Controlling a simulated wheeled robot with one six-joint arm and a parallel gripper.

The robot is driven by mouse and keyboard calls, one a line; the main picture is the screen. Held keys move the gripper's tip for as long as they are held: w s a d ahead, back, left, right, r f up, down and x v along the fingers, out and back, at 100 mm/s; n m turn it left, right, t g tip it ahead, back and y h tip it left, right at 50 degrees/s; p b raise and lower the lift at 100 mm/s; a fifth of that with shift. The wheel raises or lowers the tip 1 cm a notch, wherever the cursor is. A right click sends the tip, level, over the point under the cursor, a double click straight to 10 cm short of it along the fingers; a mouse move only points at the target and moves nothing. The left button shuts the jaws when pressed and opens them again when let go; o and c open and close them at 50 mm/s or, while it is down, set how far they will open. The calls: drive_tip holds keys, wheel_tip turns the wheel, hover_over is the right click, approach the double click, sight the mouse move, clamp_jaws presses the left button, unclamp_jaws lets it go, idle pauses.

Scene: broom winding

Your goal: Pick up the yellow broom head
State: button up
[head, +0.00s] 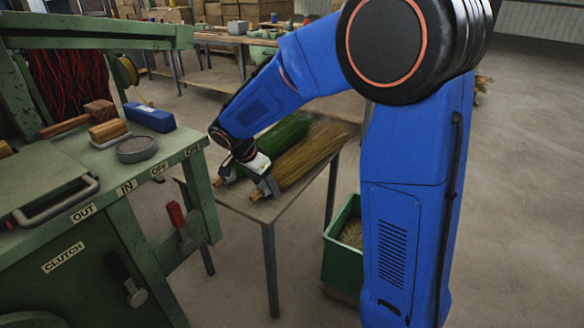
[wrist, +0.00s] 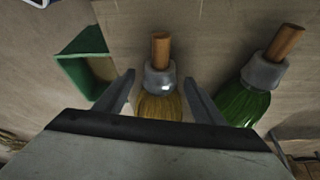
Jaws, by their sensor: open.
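The yellow broom head (head: 306,156) lies on a small side table beside a green broom head (head: 283,133). In the wrist view the yellow broom head (wrist: 160,106) lies between my fingers, with its grey collar and wooden stub pointing up the picture. My gripper (wrist: 158,85) is open, one finger on each side of it, and I see no contact. In the head view my gripper (head: 247,178) is at the collar end of the brooms. The green broom head (wrist: 246,103) is just right of my right finger. Part of the yellow bristles is hidden behind my gripper body.
The small table (head: 262,208) has bare surface at its front. A green bin (head: 341,250) stands on the floor to its right. A green machine (head: 150,215) with a red-handled lever stands to the left. Benches with boxes are at the back.

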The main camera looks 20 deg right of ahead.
drive_tip(key=shift+c, duration=0.3)
drive_tip(key=c, duration=1.3)
drive_tip(key=shift+r, duration=0.2)
